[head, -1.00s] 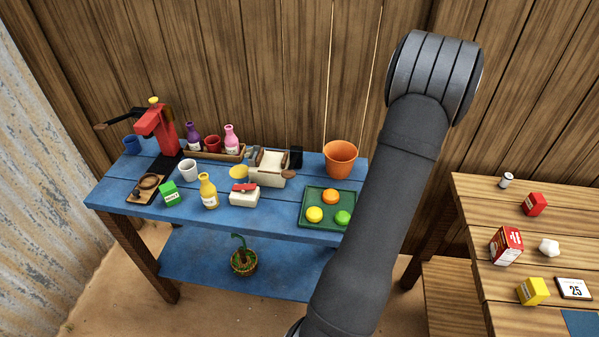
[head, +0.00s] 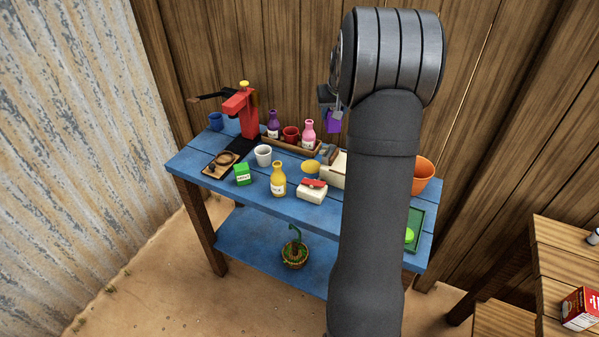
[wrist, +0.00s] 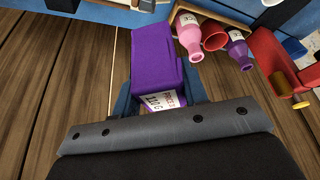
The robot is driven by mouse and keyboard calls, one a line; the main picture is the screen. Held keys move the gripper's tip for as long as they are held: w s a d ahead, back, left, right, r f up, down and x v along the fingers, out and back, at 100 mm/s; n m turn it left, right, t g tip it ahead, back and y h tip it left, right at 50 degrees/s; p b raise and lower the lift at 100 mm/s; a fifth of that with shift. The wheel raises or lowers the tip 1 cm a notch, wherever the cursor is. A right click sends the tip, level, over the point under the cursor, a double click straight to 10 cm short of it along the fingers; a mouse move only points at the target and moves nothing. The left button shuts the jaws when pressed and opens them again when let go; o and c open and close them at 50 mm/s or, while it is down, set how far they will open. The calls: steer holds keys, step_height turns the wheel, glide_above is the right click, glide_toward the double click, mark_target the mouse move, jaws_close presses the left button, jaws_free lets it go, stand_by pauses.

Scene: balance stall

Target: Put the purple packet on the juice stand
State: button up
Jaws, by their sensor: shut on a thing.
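The purple packet (wrist: 155,62), with a white printed label, is held between the fingers of my gripper (wrist: 160,95) in the wrist view. In the head view the packet (head: 333,122) shows just left of my arm, in front of the plank wall and above the back of the blue table. My gripper (head: 328,98) is shut on it and is partly hidden behind my arm. The juice stand cannot be told for certain. A wooden rack (head: 292,143) at the table's back holds a purple bottle (head: 273,124), a red cup (head: 291,134) and a pink bottle (head: 308,134).
The blue table (head: 212,179) also bears a red press (head: 240,106), white cup (head: 263,155), green packet (head: 242,174), yellow bottle (head: 278,179) and white box (head: 312,194). An orange bucket (head: 424,174) and green tray (head: 416,222) stand right of my arm.

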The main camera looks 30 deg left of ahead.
steer(key=s+a+n, duration=0.2)
steer(key=s+a, duration=0.5)
steer(key=a, duration=0.3)
glide_above(294, 170)
step_height(294, 170, down, 11)
steer(key=shift+y, duration=0.4)
steer(key=shift+f, duration=2.05)
steer(key=shift+f, duration=0.15)
steer(key=o, duration=1)
steer(key=shift+o, duration=0.2)
steer(key=shift+r, duration=0.4)
steer(key=v, duration=1.1)
steer(key=shift+r, duration=0.3)
